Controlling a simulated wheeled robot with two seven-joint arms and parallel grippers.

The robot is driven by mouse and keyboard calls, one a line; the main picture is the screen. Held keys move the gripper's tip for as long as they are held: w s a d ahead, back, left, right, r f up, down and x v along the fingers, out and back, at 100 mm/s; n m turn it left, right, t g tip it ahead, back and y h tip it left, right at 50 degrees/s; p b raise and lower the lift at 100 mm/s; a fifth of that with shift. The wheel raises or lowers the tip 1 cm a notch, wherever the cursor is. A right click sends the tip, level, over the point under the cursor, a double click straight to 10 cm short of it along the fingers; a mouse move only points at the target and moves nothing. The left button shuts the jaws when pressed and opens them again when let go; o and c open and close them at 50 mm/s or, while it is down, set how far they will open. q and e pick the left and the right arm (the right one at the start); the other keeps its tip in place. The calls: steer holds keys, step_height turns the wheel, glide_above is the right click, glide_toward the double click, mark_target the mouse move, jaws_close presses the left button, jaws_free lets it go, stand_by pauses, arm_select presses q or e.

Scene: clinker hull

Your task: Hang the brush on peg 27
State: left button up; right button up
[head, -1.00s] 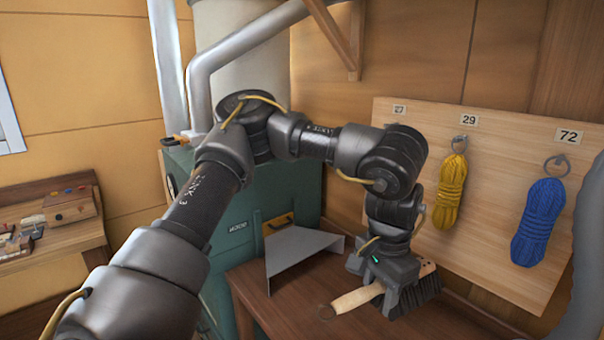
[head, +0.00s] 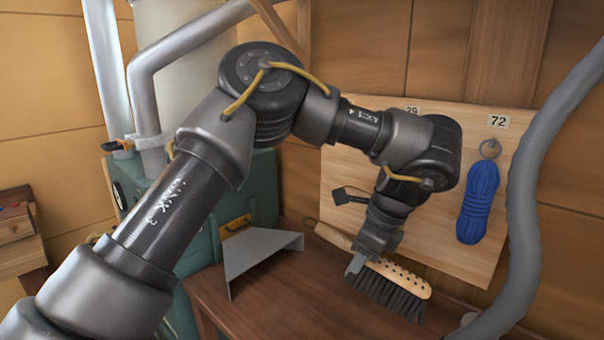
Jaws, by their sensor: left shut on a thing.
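My left gripper (head: 362,262) is shut on the brush around where its handle meets its head. The brush has a pale wooden back (head: 402,279) and dark bristles facing down. Its handle (head: 331,236) points to the upper left, with a ring at its end. The brush is held in front of the wooden peg board (head: 340,172), apart from the pegs in view. Number plates 29 (head: 411,110) and 72 (head: 497,121) show on the board. Peg 27 cannot be made out; my arm covers part of the board. My right gripper is out of view.
A blue rope coil (head: 478,203) hangs on the peg under 72. A thick grey hose (head: 540,170) crosses the right side in front of the board. A grey angled metal piece (head: 262,254) stands on the brown bench (head: 270,312), left of the brush. A green machine (head: 200,235) stands behind.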

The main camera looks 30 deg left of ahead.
arm_select(q)
steer(key=w+a+r+m+t+h+b, duration=0.1)
steer(key=w+a+r+m+t+h, duration=0.3)
steer(key=a+m, duration=0.6)
steer(key=w+a+r+m+t+h+b, duration=0.2)
steer(key=w+a+r+m+t+h, duration=0.3)
steer(key=a+m, duration=0.5)
steer(key=w+r+m+t, duration=0.1)
steer(key=r+m+t, duration=0.1)
steer(key=m+t, duration=0.1)
steer(key=shift+w+a+m+t, duration=0.3)
steer(key=shift+w+m, duration=0.05)
steer(key=shift+m, duration=0.05)
steer(key=shift+w, duration=0.1)
